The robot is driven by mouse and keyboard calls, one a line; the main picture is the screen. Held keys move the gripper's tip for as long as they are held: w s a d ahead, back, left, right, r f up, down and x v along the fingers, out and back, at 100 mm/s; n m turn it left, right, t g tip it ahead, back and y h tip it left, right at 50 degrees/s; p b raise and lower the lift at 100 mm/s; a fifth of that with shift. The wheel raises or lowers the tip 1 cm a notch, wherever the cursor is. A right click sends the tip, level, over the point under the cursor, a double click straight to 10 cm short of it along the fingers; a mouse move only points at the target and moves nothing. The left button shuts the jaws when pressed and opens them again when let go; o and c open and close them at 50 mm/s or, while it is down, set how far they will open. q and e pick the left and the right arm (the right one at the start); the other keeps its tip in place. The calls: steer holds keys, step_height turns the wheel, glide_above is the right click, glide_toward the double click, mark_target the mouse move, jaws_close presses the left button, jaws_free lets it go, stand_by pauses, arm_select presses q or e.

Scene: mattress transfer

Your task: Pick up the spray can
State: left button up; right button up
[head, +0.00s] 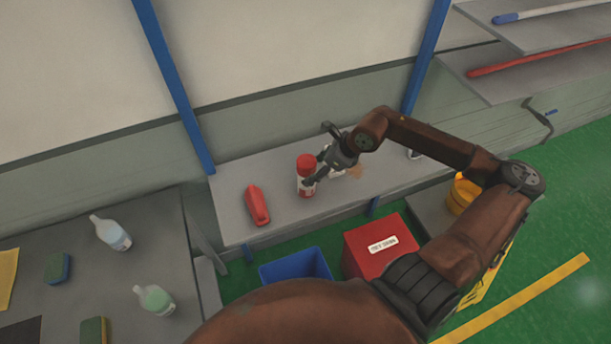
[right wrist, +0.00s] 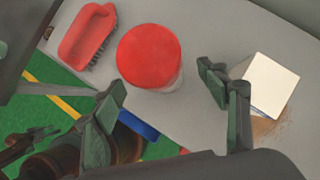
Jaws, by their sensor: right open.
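The spray can (head: 306,180) stands upright on the grey shelf, with a red cap and a white and red body. In the right wrist view its round red cap (right wrist: 149,55) shows from above, with part of the white body below it. My right gripper (head: 320,157) is open, right beside the can on its right side. In the right wrist view the two fingers (right wrist: 160,92) are spread, with the can ahead of the gap; I cannot tell whether a finger touches it. My left gripper is not in view.
A red brush (head: 257,205) lies left of the can on the grey shelf (head: 232,190). A white block (right wrist: 270,85) lies to its right. A blue bin (head: 295,267) and red box (head: 381,248) stand below. Bottles and sponges lie on the left table (head: 75,235).

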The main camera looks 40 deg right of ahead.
steer(key=x, duration=0.4)
steer(key=shift+w+a, duration=0.15)
steer(key=shift+w+f, duration=0.15)
steer(key=shift+f, duration=0.2)
steer(key=shift+a, duration=0.1)
steer(key=shift+c, duration=0.2)
steer(key=c, duration=1.1)
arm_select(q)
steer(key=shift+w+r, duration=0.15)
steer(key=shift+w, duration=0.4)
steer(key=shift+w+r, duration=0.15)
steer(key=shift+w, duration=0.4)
arm_select(e)
steer(key=c, duration=0.4)
steer(key=shift+r, duration=0.15)
